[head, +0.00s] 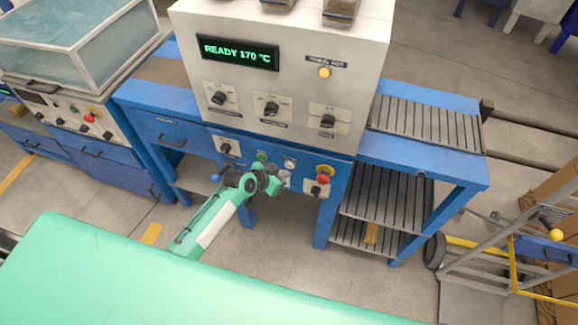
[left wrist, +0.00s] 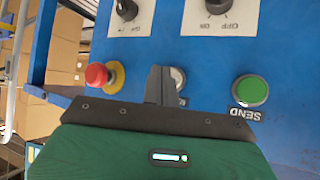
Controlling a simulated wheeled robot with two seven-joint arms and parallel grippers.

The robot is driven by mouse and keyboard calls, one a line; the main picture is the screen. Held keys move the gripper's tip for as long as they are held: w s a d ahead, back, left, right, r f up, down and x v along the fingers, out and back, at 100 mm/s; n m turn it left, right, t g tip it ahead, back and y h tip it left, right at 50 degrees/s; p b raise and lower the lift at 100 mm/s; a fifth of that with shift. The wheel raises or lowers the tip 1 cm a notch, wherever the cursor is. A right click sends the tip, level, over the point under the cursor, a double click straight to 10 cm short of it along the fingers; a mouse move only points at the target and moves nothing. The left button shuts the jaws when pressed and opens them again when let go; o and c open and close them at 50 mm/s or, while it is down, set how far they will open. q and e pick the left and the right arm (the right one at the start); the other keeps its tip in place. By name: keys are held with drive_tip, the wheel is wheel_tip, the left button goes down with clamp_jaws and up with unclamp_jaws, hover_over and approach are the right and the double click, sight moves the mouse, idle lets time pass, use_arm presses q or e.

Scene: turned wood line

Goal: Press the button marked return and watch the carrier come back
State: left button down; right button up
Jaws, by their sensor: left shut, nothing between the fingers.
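My left gripper (head: 272,182) is shut and empty, close in front of the blue control panel (head: 228,133). In the left wrist view its closed fingers (left wrist: 159,84) partly cover a pale round button (left wrist: 179,78). The label by that button is mostly hidden; only a letter or so shows. I cannot tell whether the fingertips touch it. The pale button also shows just above the gripper in the head view (head: 289,164). A green button (left wrist: 250,89) marked SEND sits beside it. I cannot make out the carrier. My right gripper is not in view.
A red emergency-type knob (left wrist: 97,75) on a yellow ring is on the other side of the fingers. Above the panel, a pale machine housing (head: 290,85) has a display (head: 238,53) reading READY 170 °C. Slatted roller shelves (head: 425,122) stand to the right.

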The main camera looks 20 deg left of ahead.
use_arm(q)
drive_tip(key=shift+w, duration=0.1)
idle(0.4)
drive_tip(key=shift+w, duration=0.3)
